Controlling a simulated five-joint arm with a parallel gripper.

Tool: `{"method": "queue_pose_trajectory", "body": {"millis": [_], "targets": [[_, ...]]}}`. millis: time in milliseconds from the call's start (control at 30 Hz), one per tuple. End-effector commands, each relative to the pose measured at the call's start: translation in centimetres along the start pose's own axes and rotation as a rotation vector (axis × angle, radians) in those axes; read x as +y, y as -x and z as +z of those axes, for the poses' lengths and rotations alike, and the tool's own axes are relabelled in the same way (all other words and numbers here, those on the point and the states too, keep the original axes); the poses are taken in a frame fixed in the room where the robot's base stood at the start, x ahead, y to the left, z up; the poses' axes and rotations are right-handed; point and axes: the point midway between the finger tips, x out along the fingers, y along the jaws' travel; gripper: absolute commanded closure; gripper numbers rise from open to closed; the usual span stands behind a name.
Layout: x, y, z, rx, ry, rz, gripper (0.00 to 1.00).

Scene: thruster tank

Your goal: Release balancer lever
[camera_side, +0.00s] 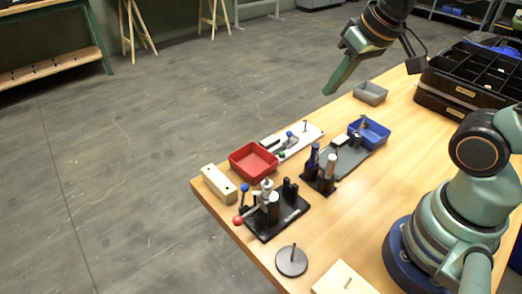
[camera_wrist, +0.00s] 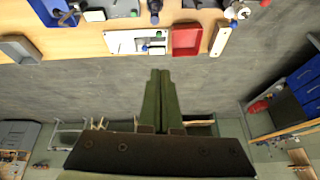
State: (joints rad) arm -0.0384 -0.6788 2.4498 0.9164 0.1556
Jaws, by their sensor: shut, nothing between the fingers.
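My gripper (camera_side: 331,88) is shut and empty, high above the far edge of the table, its green fingers pointing down and left. In the wrist view its fingers (camera_wrist: 158,75) are together over the grey floor. A black-based fixture (camera_side: 273,212) stands near the table's left corner, with a blue-knobbed upright lever (camera_side: 245,190) and a red ball knob (camera_side: 238,220). A white plate (camera_side: 306,133) carries small blue and green knobs; it also shows in the wrist view (camera_wrist: 125,42). I cannot tell which part is the balancer lever. My gripper is far from all of these.
A red bin (camera_side: 253,161), a blue bin (camera_side: 375,133) and a grey bin (camera_side: 370,93) stand on the table (camera_side: 350,215). A dark plate with upright handled tools (camera_side: 325,168) lies between. A black organizer case (camera_side: 470,78) is at the back right. A round disc with a peg (camera_side: 291,262) is in front.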

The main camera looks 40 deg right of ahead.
Motion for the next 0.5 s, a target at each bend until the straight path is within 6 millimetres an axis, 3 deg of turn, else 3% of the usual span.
{"method": "queue_pose_trajectory", "body": {"millis": [67,100,200,233,367,500], "targets": [[0.7,0.2,0.3,0.025,0.059,0.008,1.00],[0.9,0.2,0.4,0.031,0.084,0.011,0.92],[1.0,0.2,0.4,0.032,0.115,0.012,0.54],[0.8,0.1,0.3,0.027,0.117,0.009,0.46],[-0.9,-0.5,-0.3,-0.031,0.099,-0.009,0.46],[-4.2,-1.9,-1.1,-0.128,0.059,-0.025,0.46]]}}
